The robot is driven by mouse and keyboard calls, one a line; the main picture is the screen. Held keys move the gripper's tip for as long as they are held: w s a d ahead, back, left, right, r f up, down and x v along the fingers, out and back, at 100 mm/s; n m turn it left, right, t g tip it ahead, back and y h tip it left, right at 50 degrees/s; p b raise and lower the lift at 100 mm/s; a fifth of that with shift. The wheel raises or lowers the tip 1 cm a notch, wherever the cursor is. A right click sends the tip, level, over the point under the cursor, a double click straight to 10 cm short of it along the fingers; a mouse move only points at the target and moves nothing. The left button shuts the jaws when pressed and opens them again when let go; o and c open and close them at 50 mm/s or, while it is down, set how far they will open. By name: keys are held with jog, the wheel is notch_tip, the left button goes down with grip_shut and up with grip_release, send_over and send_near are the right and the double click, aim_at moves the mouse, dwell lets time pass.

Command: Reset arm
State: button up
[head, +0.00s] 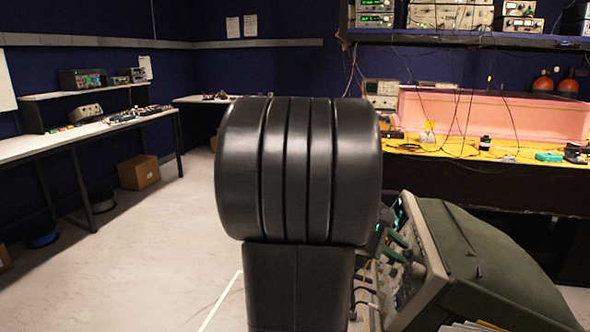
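No task object held by the gripper can be seen.
A green-cased instrument (490,265) stands tilted at the lower right. A yellow-topped bench (455,150) with a pink block (500,115) is behind it. A white bench (70,138) runs along the left, with a cardboard box (139,172) on the floor. Pale floor (165,240) at left is clear.

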jog(key=shift+w+r+n+g+y+p, duration=0.15)
jog(key=shift+n+g+p, duration=0.25)
jog(key=shift+n+p, duration=0.85)
jog(key=shift+r+n+g+y+p, duration=0.1)
jog(key=shift+n+g+y+p, duration=0.25)
jog(key=shift+p, duration=1.75)
jog(key=shift+w+r+n+g+y+p, duration=0.1)
jog(key=shift+n+g+p, duration=0.35)
jog(key=shift+n+p, duration=0.9)
jog(key=n+g+p, duration=0.1)
jog(key=p, duration=0.2)
jog(key=shift+w+d+f+p, duration=0.1)
jog(key=shift+w+p, duration=0.05)
jog(key=shift+p, duration=0.2)
jog(key=shift+f+n+p, duration=0.15)
jog(key=shift+n+p, duration=0.4)
jog(key=shift+n, duration=0.1)
